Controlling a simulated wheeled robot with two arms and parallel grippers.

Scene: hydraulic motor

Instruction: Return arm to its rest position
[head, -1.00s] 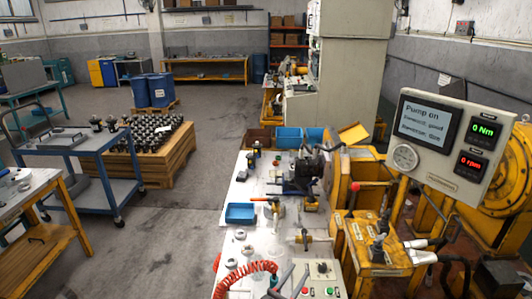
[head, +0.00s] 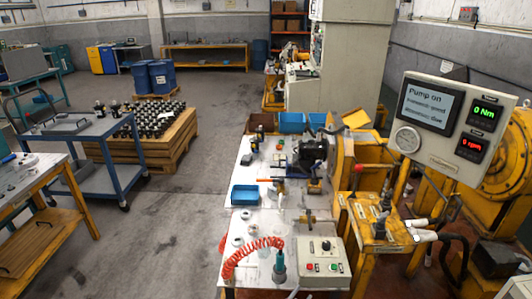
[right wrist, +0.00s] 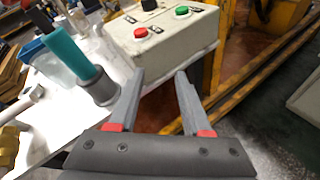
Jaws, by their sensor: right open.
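My right gripper (right wrist: 160,84) is open and empty in the right wrist view, its two grey fingers apart with red pads at their bases. It points towards the front edge of a bench, below a grey control box (right wrist: 165,35). A teal-handled tool (right wrist: 68,55) is just left of the fingers. In the head view only a small grey part of the right gripper (head: 293,293) shows at the bottom edge, in front of the control box (head: 318,258). My left gripper is not in view. A black motor (head: 309,155) is at the far right of the bench.
The white bench (head: 243,222) carries a blue tray (head: 245,195), a coiled red hose (head: 240,252) and several small parts. A yellow machine stand (head: 375,235) and a display panel (head: 445,120) reading "Pump on" stand on the right. The floor (head: 180,235) left of the bench is clear.

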